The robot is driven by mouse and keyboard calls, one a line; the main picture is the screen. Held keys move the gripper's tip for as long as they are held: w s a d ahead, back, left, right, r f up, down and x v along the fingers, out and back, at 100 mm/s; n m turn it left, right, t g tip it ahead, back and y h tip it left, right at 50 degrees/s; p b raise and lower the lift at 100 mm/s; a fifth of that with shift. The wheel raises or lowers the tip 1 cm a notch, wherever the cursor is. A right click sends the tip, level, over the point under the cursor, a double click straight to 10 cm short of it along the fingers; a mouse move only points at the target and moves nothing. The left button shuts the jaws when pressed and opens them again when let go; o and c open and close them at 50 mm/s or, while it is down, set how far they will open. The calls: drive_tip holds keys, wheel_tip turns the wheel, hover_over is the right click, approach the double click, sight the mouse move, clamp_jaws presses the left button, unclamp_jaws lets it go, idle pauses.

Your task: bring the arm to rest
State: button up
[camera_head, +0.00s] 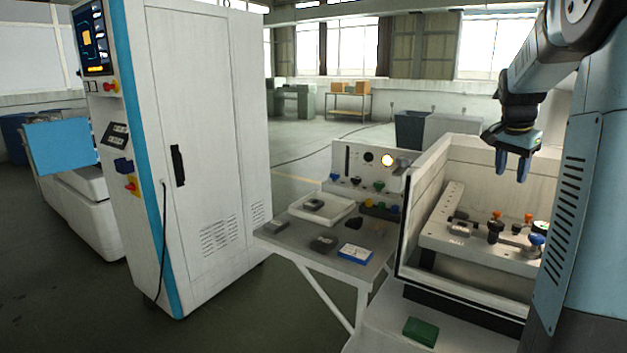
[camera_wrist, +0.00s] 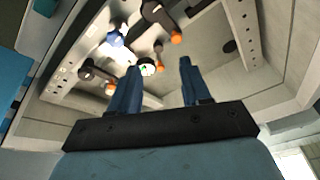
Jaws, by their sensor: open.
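My gripper (camera_head: 512,166) hangs from my arm at the upper right of the head view, fingers pointing down. It is open and empty. It is above the open white machine tank (camera_head: 447,150), apart from the fixtures inside. In the wrist view the two blue fingers (camera_wrist: 155,85) stand apart with nothing between them. Behind them show the tank's fixture with orange knobs (camera_wrist: 176,38) and a blue knob (camera_wrist: 115,38). In the head view the clamps with orange knobs (camera_head: 496,215) and a blue knob (camera_head: 536,240) sit on the tank's frame.
A side table (camera_head: 340,262) left of the tank bears a white tray (camera_head: 322,219), a blue-and-white box (camera_head: 355,253) and small dark blocks. A tall white cabinet (camera_head: 205,130) stands at left. A green block (camera_head: 421,331) lies in front of the tank. The tank's walls rise around the fixtures.

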drive_tip(key=s+a+f+n+t+y, duration=0.2)
drive_tip(key=s+a+n, duration=1)
drive_tip(key=s+a, duration=1.3)
drive_tip(key=shift+s+a+f+n+t+y, duration=0.4)
drive_tip(key=shift+s+t, duration=0.3)
drive_tip(key=shift+s, duration=0.5)
